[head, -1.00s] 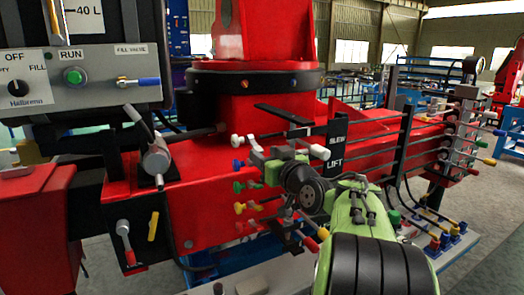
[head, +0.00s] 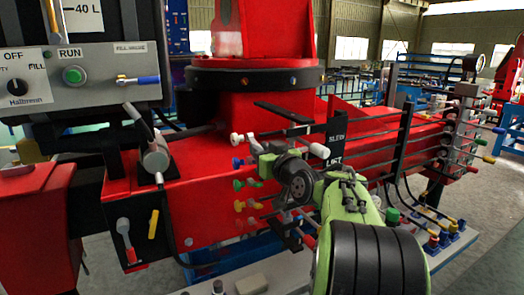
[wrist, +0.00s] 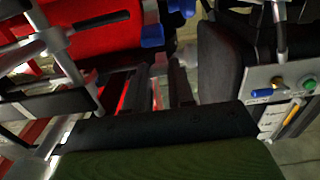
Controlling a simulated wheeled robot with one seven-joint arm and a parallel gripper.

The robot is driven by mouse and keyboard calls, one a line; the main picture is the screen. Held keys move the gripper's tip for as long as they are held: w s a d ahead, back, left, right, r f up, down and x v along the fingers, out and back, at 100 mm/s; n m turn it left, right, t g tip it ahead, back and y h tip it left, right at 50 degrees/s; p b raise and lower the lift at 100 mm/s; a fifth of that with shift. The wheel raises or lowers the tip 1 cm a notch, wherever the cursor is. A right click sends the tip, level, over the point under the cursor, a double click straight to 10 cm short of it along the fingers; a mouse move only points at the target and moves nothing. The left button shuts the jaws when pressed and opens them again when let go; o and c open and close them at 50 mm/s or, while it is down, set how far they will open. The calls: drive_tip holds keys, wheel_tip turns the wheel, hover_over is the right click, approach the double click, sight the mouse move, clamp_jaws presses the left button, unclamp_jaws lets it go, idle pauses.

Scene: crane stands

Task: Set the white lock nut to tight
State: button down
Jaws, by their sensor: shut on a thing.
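A white knob (head: 237,139) tops a column of coloured ends on the red crane base's left face, in the head view. My gripper (head: 255,148) is beside it, just to its right, with its wrist reaching in from the right. In the wrist view, the two dark fingers (wrist: 157,82) stand close together around a narrow gap. I take the gripped thing to be the white lock nut, but the fingers hide the contact. No mark showing how tight it is can be read.
Blue (head: 237,163), green (head: 238,185) and yellow (head: 239,206) ends sit just below. A white-handled lever (head: 318,150) stands close to my wrist, by the black SLEW and LIFT plate (head: 336,140). A grey control panel (head: 110,72) is at left. Black hoses run right.

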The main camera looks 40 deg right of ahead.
drive_tip(key=r+g+p, duration=0.1)
drive_tip(key=g+p, duration=0.1)
drive_tip(key=p, duration=0.3)
drive_tip(key=r+g+y+p, duration=0.1)
drive_tip(key=r+g+p, duration=0.1)
drive_tip(key=p, duration=0.4)
drive_tip(key=r+g+y+p, duration=0.1)
drive_tip(key=g+p, duration=0.1)
drive_tip(key=p, duration=0.3)
drive_tip(key=shift+w+d+r+g+p, duration=0.1)
drive_tip(key=shift+w+r+g+p, duration=0.2)
drive_tip(key=shift+r+p, duration=0.1)
drive_tip(key=c, duration=1)
unclamp_jaws()
drive_tip(key=shift+o, duration=0.2)
drive_tip(key=shift+s, duration=0.1)
